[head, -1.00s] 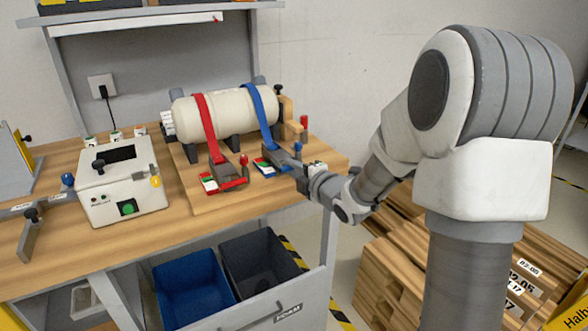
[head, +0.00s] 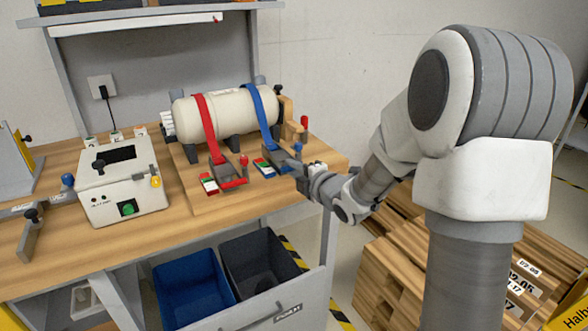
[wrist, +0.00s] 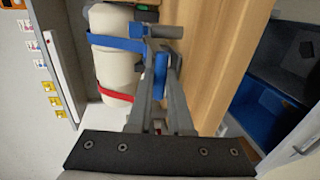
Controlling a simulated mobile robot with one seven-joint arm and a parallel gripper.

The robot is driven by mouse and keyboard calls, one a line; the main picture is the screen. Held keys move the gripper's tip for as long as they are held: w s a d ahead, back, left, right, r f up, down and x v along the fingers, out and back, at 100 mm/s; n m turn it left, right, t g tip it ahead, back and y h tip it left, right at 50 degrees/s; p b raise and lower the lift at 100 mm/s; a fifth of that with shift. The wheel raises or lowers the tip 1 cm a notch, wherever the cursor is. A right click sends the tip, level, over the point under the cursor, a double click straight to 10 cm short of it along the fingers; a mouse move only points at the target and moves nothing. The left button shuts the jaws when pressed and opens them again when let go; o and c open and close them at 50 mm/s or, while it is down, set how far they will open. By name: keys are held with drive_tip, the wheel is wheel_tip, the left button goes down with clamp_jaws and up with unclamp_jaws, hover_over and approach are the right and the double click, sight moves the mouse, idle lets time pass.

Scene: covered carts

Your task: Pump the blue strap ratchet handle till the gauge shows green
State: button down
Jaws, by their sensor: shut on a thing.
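The blue strap (head: 262,112) runs over the right part of a cream cylinder (head: 225,115) down to its ratchet (head: 282,160) on the wooden table. The blue handle (head: 297,149) stands at the ratchet's right end. My gripper (head: 299,168) reaches in from the right and is shut on the blue handle. In the wrist view the blue handle (wrist: 160,72) shows between the fingers, beside the blue strap (wrist: 118,42). A small gauge (head: 263,166) with green and white areas sits left of the ratchet; its reading is too small to tell.
A red strap (head: 206,128) and its red-handled ratchet (head: 232,175) lie just left. A white box with a green button (head: 122,190) stands further left. Blue (head: 192,285) and black (head: 258,262) bins are below the table. Wooden pallets (head: 385,270) stand at the right.

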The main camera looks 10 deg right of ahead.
drive_tip(key=shift+w+r+g+p, duration=0.1)
drive_tip(key=shift+r+g+p, duration=0.3)
drive_tip(key=shift+r+p, duration=0.9)
drive_tip(key=r+g+p, duration=0.2)
drive_tip(key=p, duration=0.4)
drive_tip(key=w+r+g+h+p, duration=0.1)
drive_tip(key=r+p, duration=0.1)
drive_tip(key=p, duration=0.5)
drive_tip(key=shift+w+a+g, duration=0.1)
drive_tip(key=shift+a+g, duration=0.1)
drive_tip(key=shift+g, duration=0.2)
drive_tip(key=r+g+p, duration=0.1)
drive_tip(key=p, duration=0.3)
wheel_tip(320, 180, up, 4)
drive_tip(key=p, duration=0.7)
hover_over(284, 159)
drive_tip(key=w, duration=0.3)
drive_tip(key=shift+a+r+h, duration=0.15)
drive_tip(key=shift+a+h, duration=0.25)
drive_tip(key=shift+a, duration=0.05)
drive_tip(key=c, duration=0.8)
unclamp_jaws()
drive_tip(key=shift+c, duration=0.2)
